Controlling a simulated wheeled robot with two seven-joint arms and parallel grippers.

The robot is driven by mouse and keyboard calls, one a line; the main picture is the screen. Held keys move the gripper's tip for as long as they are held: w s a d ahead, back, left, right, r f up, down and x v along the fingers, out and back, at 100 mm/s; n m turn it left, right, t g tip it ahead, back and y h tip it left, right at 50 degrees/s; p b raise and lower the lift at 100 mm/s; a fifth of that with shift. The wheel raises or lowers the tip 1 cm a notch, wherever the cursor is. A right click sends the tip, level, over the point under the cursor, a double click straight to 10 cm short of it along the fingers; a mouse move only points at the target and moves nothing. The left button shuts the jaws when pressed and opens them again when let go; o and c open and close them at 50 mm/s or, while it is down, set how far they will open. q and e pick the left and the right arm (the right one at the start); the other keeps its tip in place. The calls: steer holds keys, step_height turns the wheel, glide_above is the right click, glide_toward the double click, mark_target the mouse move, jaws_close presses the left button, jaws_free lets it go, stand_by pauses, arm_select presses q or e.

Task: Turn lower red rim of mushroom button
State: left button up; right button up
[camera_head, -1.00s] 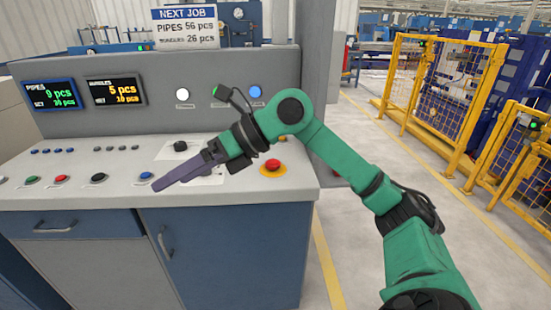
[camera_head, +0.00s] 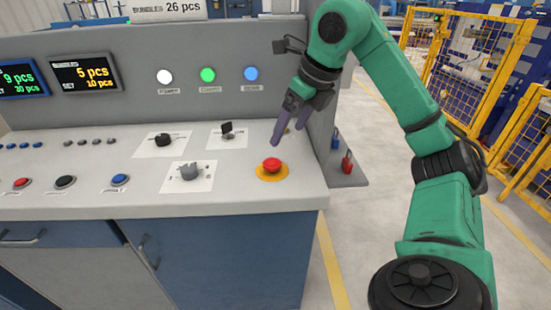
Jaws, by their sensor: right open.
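The red mushroom button (camera_head: 271,165) sits on a round yellow base plate (camera_head: 272,175) near the right end of the console top. Its lower red rim faces me and is not covered. My right gripper (camera_head: 285,135) is above and slightly right of the button, pointing down with its purple fingers. Its fingers are apart and empty, and the fingertips look clear of the button. My left gripper is not in view.
A grey rotary knob (camera_head: 190,172), a black knob (camera_head: 163,141) and a key switch (camera_head: 228,131) stand left of the button. The upright panel with white, green and blue lamps (camera_head: 208,75) rises behind. Yellow fencing (camera_head: 480,62) stands at the right.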

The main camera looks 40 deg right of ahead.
steer(key=b, duration=0.2)
glide_above(274, 161)
steer(key=s, duration=0.3)
step_height(274, 161, down, 6)
steer(key=shift+d+r, duration=0.1)
steer(key=shift+r, duration=0.05)
steer(key=x, duration=0.4)
steer(key=shift+w+f+b, duration=0.3)
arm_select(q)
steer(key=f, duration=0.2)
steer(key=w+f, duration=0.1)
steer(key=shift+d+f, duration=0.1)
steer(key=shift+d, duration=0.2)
arm_select(e)
steer(key=shift+w+f, duration=0.15)
steer(key=shift+f, duration=0.15)
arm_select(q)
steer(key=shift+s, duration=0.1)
arm_select(e)
steer(key=shift+c, duration=0.3)
